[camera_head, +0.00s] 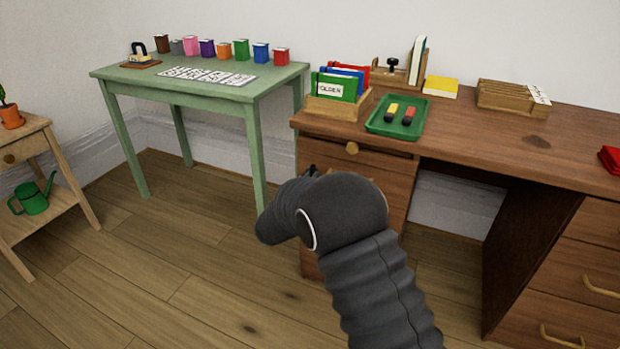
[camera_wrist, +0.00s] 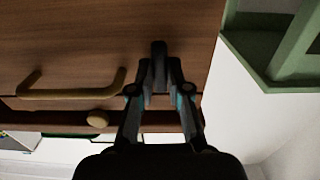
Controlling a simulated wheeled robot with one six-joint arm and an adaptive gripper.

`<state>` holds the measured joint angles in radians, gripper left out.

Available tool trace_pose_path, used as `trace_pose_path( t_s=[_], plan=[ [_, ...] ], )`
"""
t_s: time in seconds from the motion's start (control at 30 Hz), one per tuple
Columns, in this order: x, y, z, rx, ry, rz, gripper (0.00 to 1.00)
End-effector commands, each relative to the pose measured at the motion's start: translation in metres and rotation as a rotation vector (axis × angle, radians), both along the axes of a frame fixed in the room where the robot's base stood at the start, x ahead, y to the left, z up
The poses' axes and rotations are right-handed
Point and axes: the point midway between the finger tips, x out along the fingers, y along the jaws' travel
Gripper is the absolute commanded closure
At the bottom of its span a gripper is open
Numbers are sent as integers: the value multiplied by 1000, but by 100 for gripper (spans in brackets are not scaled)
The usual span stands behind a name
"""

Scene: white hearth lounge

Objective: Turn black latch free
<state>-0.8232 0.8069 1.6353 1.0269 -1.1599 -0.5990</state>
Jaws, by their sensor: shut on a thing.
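In the wrist view the black latch (camera_wrist: 159,49) is a small dark upright piece against the brown wooden front of the desk. My gripper (camera_wrist: 160,84) is shut on it, one finger on each side. The latch's lower part is hidden between the fingertips. In the head view my arm covers most of the gripper and the latch, at the left part of the desk front (camera_head: 362,222).
A brass drawer handle (camera_wrist: 70,92) and a round wooden knob (camera_wrist: 97,119) are left of my fingers in the wrist view. A green table (camera_head: 185,84) stands left of the desk. The desktop holds a green tray (camera_head: 376,127) and folder box (camera_head: 330,106).

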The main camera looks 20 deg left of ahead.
Motion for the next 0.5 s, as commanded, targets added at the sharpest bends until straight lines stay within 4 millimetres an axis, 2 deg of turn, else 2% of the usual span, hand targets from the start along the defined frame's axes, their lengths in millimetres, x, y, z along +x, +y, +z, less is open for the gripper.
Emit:
trace_pose_path(
  t_s=[0.07,0.1,0.17,0.5],
  plan=[
    [0,0,0,-1,0,1,100],
    [0,0,0,-1,0,1,74],
    [0,0,0,-1,0,1,59],
    [-2,1,0,0,0,1,58]
  ],
)
